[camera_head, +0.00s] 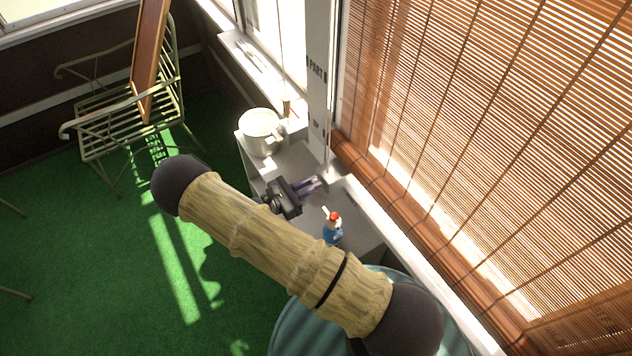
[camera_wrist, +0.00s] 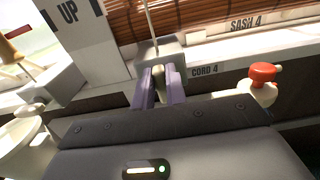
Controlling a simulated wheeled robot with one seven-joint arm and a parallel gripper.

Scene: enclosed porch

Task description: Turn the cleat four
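My gripper (camera_head: 312,185) reaches over the grey sill toward the foot of the window post. In the wrist view its two purple fingers (camera_wrist: 162,88) stand on either side of a small pale upright piece (camera_wrist: 158,71), likely the cleat, in front of a grey block (camera_wrist: 160,54). A thin cord or rod (camera_wrist: 149,20) rises from the block. The label CORD 4 (camera_wrist: 205,71) is just right of the block. The fingers are a narrow gap apart; whether they touch the piece is unclear. Its lower part is hidden by my gripper.
Wooden blinds (camera_head: 480,120) line the right. A metal chair (camera_head: 130,105) stands at far left.

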